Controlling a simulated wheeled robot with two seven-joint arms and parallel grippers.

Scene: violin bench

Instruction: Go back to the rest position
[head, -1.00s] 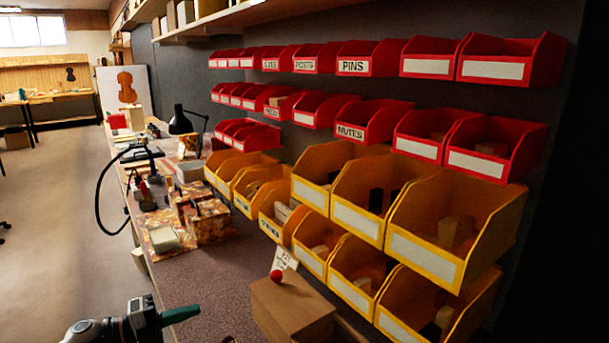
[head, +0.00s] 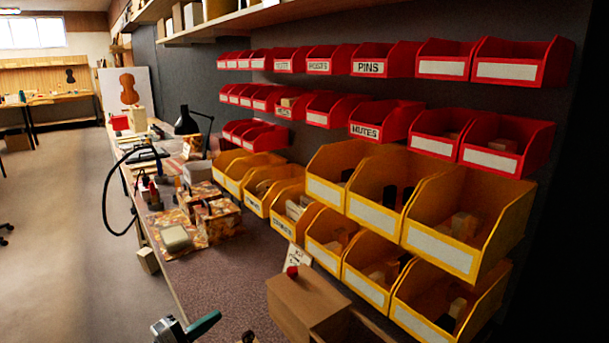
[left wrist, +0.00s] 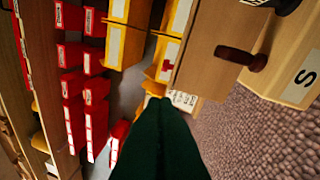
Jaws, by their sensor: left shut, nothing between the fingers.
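My left gripper (head: 198,327) shows at the bottom edge of the head view, over the front of the workbench (head: 222,276). Its green fingers are together with nothing between them. In the left wrist view the dark green shut fingers (left wrist: 160,140) point toward the bins and the bench surface. The gripper is apart from the cardboard-brown box (head: 303,300) to its right. My right gripper is in neither view.
Yellow bins (head: 438,248) and red bins (head: 497,160) fill the wall at right. A small red object (head: 292,271) sits on the brown box. A black lamp (head: 187,122) and patterned boxes (head: 217,220) stand farther along the bench. Open floor (head: 60,240) lies at left.

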